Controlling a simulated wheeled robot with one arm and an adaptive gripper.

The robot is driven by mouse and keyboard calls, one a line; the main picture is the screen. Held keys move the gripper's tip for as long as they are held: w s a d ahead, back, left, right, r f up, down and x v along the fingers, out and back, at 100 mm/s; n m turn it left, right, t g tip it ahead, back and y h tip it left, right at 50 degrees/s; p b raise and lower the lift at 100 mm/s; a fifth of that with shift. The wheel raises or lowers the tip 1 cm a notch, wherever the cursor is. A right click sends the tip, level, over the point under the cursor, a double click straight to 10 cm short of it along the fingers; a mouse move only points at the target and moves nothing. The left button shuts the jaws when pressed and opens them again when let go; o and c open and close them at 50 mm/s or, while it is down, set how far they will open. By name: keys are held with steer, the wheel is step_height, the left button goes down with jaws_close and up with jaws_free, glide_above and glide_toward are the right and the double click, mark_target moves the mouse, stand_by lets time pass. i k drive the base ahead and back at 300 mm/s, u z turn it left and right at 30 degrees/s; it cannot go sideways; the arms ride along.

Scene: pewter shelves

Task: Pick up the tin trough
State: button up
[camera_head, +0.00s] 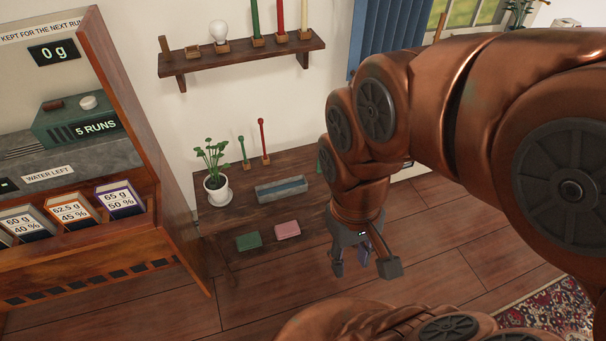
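The tin trough (281,190) is a long, shallow grey container with a bluish inside. It lies on the dark wooden table (240,212), to the right of a potted plant. My gripper (364,269) hangs pointing down to the right of the trough and nearer the camera, apart from it. Its fingers are spread, and no held object is clear between them. A small purple patch shows between the fingers, too small to make out. My arm covers the table's right end.
The potted plant (216,184), a green stick (243,154) and a red stick (264,142) stand behind or beside the trough. A wall shelf (240,54) hangs above; a wooden cabinet (150,190) stands left.

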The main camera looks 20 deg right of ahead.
mark_target(297, 184)
steer(key=u, duration=1.7)
steer(key=i, duration=1.3)
steer(key=z, duration=1.75)
